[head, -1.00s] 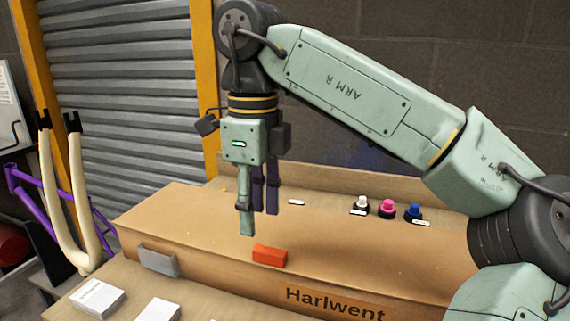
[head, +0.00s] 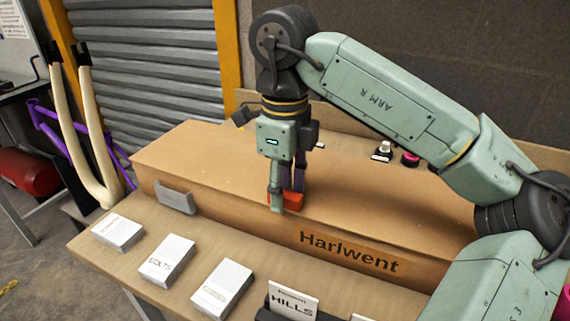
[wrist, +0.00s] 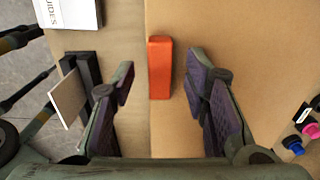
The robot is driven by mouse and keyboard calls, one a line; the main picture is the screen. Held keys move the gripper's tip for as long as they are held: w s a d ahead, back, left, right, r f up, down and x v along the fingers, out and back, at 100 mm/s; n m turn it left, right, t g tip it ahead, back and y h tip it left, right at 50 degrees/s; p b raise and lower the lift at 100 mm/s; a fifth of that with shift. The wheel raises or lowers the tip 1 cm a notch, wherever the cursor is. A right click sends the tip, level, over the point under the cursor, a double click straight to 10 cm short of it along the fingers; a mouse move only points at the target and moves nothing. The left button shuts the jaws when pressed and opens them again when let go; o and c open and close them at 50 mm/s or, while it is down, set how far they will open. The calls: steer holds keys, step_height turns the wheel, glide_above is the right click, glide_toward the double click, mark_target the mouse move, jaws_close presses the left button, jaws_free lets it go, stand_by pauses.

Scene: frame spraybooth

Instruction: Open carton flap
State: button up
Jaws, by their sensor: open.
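The carton (head: 225,172) is a long brown cardboard box marked "Harlwent", lying on the bench with its top flat and closed. An orange block-like tab (head: 293,199) sits at the front edge of its top. The tab also shows in the wrist view (wrist: 160,68), upright in the picture between my fingers. My gripper (head: 286,197) points down over the front edge, open and empty. In the wrist view my gripper (wrist: 161,88) has one finger on each side of the tab, with gaps to both. In the head view a finger partly hides the tab.
A grey plate (head: 175,198) stands at the carton's front left. White card stacks (head: 167,260) and a "HILLS" card in a dark holder (head: 293,303) line the bench front. Small capped bottles (head: 384,148) stand behind the carton. A purple bike frame (head: 60,140) is at left.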

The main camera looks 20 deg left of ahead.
steer(key=shift+f, duration=0.35)
steer(key=shift+c, duration=0.2)
jaws_close()
